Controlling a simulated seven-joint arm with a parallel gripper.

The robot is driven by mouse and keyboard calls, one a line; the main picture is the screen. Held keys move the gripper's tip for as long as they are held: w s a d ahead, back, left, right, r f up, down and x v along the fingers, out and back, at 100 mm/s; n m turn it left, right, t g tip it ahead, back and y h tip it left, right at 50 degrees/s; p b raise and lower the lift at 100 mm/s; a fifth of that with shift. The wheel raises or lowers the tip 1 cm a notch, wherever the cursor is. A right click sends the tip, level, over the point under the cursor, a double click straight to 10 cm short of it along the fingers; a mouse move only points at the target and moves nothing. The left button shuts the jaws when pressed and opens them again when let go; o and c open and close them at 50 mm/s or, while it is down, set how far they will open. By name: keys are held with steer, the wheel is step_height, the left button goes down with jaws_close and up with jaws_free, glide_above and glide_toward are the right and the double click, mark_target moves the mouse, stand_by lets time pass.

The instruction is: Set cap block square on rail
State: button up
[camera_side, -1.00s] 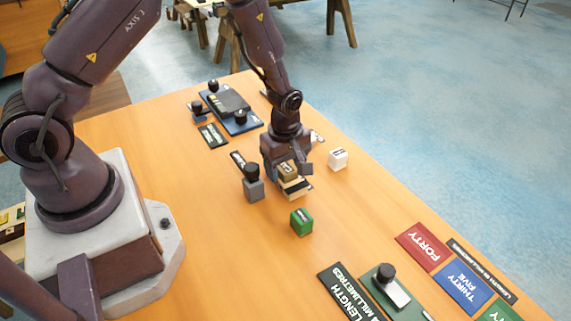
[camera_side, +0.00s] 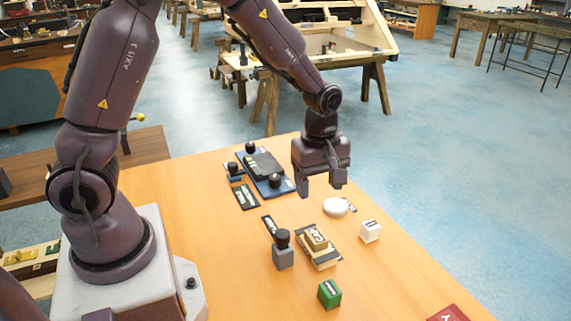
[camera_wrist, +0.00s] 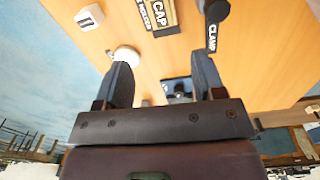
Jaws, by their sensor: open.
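The cap block (camera_side: 316,238), a small tan wooden block, sits on top of the pale rail (camera_side: 325,262), which lies on a dark plate. The block looks roughly in line with the rail, but I cannot tell whether it is exactly square. In the wrist view, a label reading CAP (camera_wrist: 160,14) shows at the top edge, partly cut off. My gripper (camera_side: 320,188) is open and empty, raised above the table and behind the block, clear of it. In the wrist view its two fingers (camera_wrist: 163,75) stand apart with nothing between them.
A grey clamp with a black knob (camera_side: 283,250) stands just left of the rail. A white cube (camera_side: 370,231) is to the right, a green block (camera_side: 329,293) in front, and a round white disc (camera_side: 336,207) behind. A blue fixture (camera_side: 265,170) lies farther back.

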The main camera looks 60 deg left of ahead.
steer(key=s+r+m+t, duration=0.5)
steer(key=s+r+m, duration=1.2)
steer(key=r, duration=0.1)
steer(key=shift+d, duration=0.45)
steer(key=shift+r, duration=0.1)
steer(key=shift+c, duration=0.4)
